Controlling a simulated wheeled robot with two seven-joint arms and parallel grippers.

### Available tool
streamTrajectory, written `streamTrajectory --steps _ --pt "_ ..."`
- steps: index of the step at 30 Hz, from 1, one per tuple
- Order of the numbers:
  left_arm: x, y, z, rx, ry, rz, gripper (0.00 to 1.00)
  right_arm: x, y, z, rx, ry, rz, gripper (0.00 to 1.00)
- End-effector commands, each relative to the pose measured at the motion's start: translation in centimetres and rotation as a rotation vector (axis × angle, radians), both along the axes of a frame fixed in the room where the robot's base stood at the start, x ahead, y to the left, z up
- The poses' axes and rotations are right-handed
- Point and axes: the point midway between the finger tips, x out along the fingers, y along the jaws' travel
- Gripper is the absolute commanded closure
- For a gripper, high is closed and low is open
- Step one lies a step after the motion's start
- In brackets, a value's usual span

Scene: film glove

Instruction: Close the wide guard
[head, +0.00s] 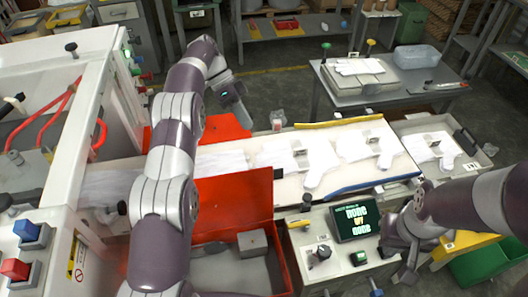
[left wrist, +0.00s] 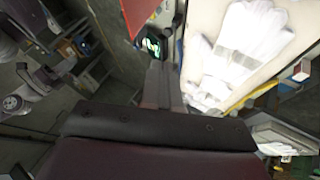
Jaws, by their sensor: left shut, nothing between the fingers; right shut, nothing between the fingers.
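A broad red-orange guard panel (head: 232,203) stands at the near side of the glove line, above an open red-edged bay with grey parts inside. Another red panel (head: 225,129) lies at the far side, partly hidden by my left arm. I cannot tell for sure which one is the wide guard. My left gripper (head: 243,118) is shut and empty over the far red panel; its closed fingers (left wrist: 163,85) show in the left wrist view. My right gripper (head: 402,258) is shut and empty at the lower right, beside the small screen.
White gloves (head: 330,160) lie along the pale belt (head: 300,190), and also show in the left wrist view (left wrist: 245,50). A white machine frame (head: 85,120) stands left. A screen (head: 355,221) sits on a near cabinet. A grey table (head: 430,95) stands at the back right.

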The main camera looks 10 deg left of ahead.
Motion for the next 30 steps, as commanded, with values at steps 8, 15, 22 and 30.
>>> streamTrajectory --steps 8,15,22,30 --pt "-1.7 -3.4 -4.2 -0.003 0.002 -0.005 1.00 0.0 0.0 0.7 0.000 0.000 0.000 1.00" --pt "-3.9 -5.9 -6.0 -0.003 -0.003 -0.003 1.00 0.0 0.0 2.3 0.000 0.000 0.000 1.00" --pt "-5.8 -6.8 -6.1 -0.004 -0.004 -0.002 1.00 0.0 0.0 2.9 0.000 0.000 0.000 1.00" --pt "-6.0 -6.8 -6.3 -0.004 -0.005 -0.003 1.00 0.0 0.0 2.8 0.000 0.000 0.000 1.00"
